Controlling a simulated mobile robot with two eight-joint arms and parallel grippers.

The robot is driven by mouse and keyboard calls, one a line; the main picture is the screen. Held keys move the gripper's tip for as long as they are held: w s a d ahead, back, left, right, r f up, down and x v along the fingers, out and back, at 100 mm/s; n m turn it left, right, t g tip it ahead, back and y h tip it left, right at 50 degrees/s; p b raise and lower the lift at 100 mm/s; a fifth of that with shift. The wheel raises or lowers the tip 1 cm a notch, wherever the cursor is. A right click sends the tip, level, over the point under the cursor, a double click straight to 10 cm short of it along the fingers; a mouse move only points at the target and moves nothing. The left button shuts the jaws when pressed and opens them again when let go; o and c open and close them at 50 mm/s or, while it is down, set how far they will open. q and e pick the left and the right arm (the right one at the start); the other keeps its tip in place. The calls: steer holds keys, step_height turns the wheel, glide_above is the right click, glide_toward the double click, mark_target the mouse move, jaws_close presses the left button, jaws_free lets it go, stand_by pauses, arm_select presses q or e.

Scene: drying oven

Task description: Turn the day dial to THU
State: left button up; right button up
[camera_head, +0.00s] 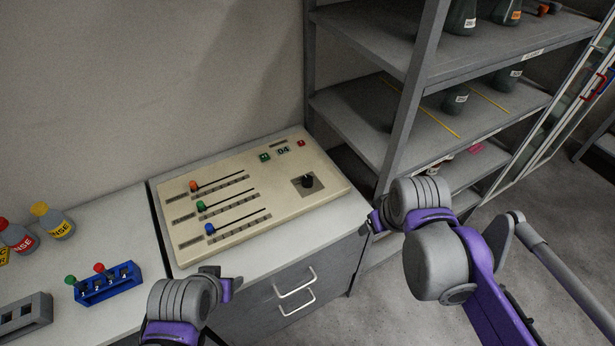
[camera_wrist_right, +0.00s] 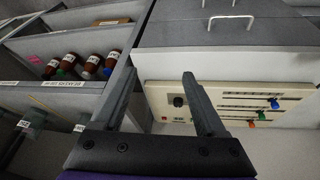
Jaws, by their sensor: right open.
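The cream control panel (camera_head: 262,222) lies on the cabinet top in the head view. Its black dial (camera_head: 307,181) sits on a dark square plate at the panel's right side. The dial's day lettering is too small to read. The dial (camera_wrist_right: 178,100) also shows in the right wrist view, close to my right gripper's right-hand finger. My right gripper (camera_wrist_right: 165,92) is open and empty in that view, its fingers apart from the dial. In the head view it is at the cabinet's right edge (camera_head: 372,222). My left gripper (camera_head: 225,285) is at the cabinet's front; its jaw opening is unclear.
The panel has three sliders with red, green and blue knobs (camera_head: 209,228), and a small display (camera_head: 283,150). A grey shelf rack (camera_head: 408,110) with flasks stands to the right. A blue rack (camera_head: 108,284) and bottles (camera_head: 52,222) are on the left counter.

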steer(key=w+a+r+n+g, duration=0.1)
steer(key=w+a+r+n, duration=0.25)
steer(key=w, duration=0.75)
steer(key=n+g, duration=0.3)
steer(key=n, duration=0.5)
glide_above(307, 179)
step_height(307, 179, down, 7)
step_height(307, 179, down, 10)
steer(key=shift+r+b, duration=0.1)
steer(key=shift+b, duration=0.5)
jaws_close()
